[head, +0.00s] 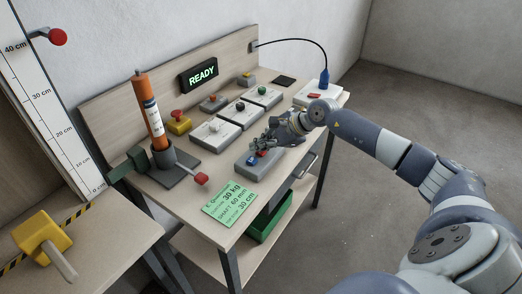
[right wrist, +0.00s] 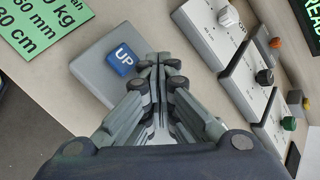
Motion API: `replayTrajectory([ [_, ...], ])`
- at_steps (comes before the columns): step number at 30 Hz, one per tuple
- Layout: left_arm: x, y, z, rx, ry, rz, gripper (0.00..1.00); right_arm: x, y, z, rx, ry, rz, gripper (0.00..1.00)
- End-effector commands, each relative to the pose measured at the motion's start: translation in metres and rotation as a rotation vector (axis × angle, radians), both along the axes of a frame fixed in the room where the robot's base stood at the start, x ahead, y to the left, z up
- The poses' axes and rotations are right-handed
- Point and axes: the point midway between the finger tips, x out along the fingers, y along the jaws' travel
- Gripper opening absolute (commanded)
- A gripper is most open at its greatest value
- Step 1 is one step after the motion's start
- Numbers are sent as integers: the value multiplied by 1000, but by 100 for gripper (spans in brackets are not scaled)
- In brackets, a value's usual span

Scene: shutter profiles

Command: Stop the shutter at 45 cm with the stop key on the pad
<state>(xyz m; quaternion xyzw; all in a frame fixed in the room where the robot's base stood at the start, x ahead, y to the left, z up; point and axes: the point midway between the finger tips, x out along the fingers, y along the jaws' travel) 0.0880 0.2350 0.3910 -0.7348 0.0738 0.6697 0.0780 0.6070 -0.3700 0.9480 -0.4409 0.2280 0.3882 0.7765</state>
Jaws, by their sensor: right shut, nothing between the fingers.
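The grey pad (head: 244,169) lies on the bench near its right front edge, with a blue key (head: 251,161) and a red key (head: 262,154). In the right wrist view the blue key (right wrist: 123,62) reads UP; the red key is hidden behind my fingers. My right gripper (head: 266,143) is shut and empty, its fingertips over the pad beside the blue key; I cannot tell whether they touch. The cm scale (head: 45,110) stands at the left, with a red knob (head: 57,37) near the 40 mark. I cannot make out the shutter edge.
A display (head: 198,76) reads READY. A green card (head: 230,203) lies in front of the pad. An orange cylinder (head: 149,110) stands in a grey holder with a red-tipped lever (head: 200,178). White switch boxes (head: 216,131) stand behind the pad. A yellow block (head: 42,237) sits at lower left.

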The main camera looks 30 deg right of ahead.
Motion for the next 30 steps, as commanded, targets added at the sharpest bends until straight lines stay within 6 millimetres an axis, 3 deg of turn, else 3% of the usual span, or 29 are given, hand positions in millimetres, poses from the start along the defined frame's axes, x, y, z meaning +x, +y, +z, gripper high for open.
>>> replayTrajectory([
  [10,0,0,6,0,0,0,40,0,0,16,-1,0,-1,0],
  [23,0,0,7,0,0,0,40,0,0,20,0,0,0,0],
  [30,0,0,17,0,0,0,40,0,0,42,-1,0,1,0],
])
